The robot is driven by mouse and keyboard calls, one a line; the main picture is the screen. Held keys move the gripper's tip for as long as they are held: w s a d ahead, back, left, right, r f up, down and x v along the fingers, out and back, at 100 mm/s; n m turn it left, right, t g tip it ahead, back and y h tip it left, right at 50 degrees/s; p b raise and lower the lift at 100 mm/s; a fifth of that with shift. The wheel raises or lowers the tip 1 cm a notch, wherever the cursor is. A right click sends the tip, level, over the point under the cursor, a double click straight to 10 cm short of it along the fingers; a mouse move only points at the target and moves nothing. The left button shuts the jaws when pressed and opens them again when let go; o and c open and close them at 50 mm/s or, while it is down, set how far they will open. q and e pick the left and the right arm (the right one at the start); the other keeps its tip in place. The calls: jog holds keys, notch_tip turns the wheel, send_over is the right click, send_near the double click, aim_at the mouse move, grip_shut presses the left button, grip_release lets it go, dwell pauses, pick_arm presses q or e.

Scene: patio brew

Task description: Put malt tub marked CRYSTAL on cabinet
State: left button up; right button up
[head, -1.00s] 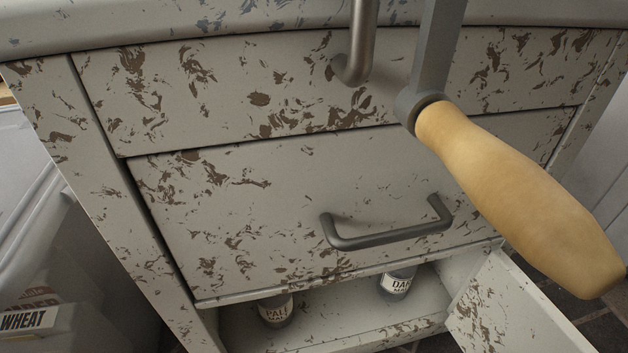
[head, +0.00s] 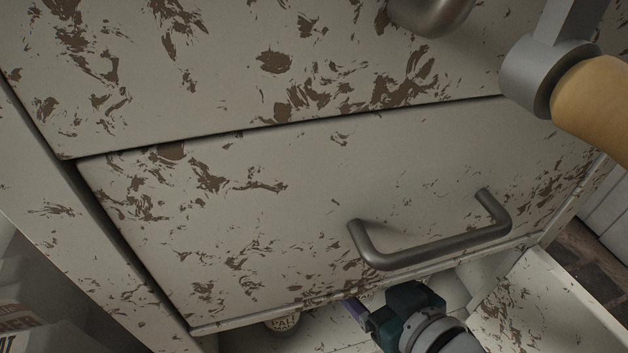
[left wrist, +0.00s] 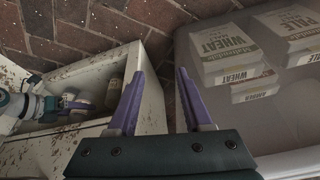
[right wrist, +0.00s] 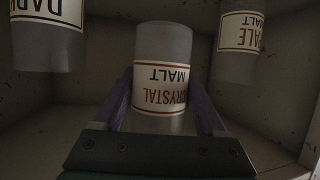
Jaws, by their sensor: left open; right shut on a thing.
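The malt tub marked CRYSTAL (right wrist: 162,55) is a greyish tub with a white label, inside the cabinet's open lower compartment. My right gripper (right wrist: 160,100) is shut on it, one finger on each side. In the head view my right gripper (head: 358,312) reaches into the compartment and the tub cannot be made out. The cabinet (head: 270,205) has chipped off-white paint. My left gripper (left wrist: 161,76) is open and empty, outside the cabinet, between it and a grey bin. The cabinet's top is out of the head view.
The DARK tub (right wrist: 48,45) and PALE tub (right wrist: 238,50) stand on either side of CRYSTAL. The grey bin (left wrist: 285,125) holds malt bags (left wrist: 225,55).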

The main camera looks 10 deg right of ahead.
jog(key=shift+w+f+b, duration=0.2)
jog(key=shift+w+b, duration=0.1)
jog(key=shift+w, duration=0.7)
notch_tip(320, 180, down, 2)
jog(key=shift+f+b, duration=0.25)
jog(key=shift+b, duration=0.9)
jog(key=shift+s+f+b, duration=0.1)
jog(key=shift+f+b, duration=0.5)
jog(key=shift+f, duration=0.05)
jog(key=f+b, duration=0.3)
jog(key=shift+w+f, duration=0.1)
jog(key=shift+w, duration=0.1)
